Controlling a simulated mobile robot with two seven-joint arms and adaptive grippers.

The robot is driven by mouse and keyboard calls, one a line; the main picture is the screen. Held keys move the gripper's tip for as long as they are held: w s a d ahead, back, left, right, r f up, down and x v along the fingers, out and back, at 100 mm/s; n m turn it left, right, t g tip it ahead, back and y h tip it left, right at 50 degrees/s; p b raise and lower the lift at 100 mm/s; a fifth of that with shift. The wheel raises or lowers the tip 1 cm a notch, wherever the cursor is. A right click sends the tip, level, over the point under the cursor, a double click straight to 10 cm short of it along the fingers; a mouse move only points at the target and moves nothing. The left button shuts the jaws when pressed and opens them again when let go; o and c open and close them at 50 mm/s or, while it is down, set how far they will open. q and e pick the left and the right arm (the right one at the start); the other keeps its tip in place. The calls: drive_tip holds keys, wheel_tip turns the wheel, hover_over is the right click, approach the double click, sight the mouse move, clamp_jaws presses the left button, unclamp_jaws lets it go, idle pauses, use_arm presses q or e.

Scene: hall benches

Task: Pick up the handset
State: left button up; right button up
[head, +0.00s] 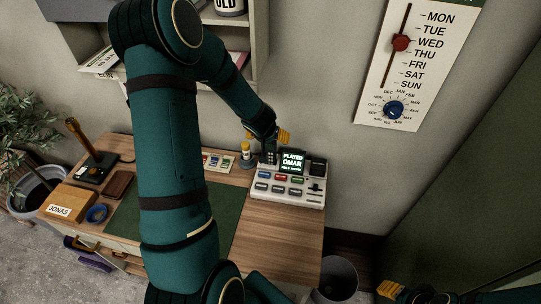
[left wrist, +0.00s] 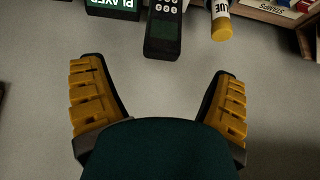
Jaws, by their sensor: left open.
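The handset (left wrist: 164,28) is a dark cordless phone with light keys, at the top middle of the left wrist view. In the head view it (head: 268,157) stands beside the lit screen of the answering machine (head: 287,190), partly hard to make out. My left gripper (left wrist: 158,72) is open and empty, its yellow-padded fingers spread wide. The handset lies beyond the fingertips, apart from them. In the head view the left gripper (head: 282,135) is just above and behind the machine. My right gripper (head: 405,292) shows only partly at the bottom right, and its opening is unclear.
A glue bottle (head: 246,152) stands close left of the handset. The wooden desk (head: 290,235) also bears a green mat (head: 228,212) and a box marked JONAS (head: 68,203). A shelf (head: 258,45) hangs above. A bin (head: 340,277) stands at the desk's right.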

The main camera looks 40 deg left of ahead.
use_arm(q)
drive_tip(key=b, duration=0.1)
hover_over(270, 153)
drive_tip(key=w+a, duration=0.1)
drive_tip(key=shift+f, duration=2.7)
drive_tip(key=c, duration=1.4)
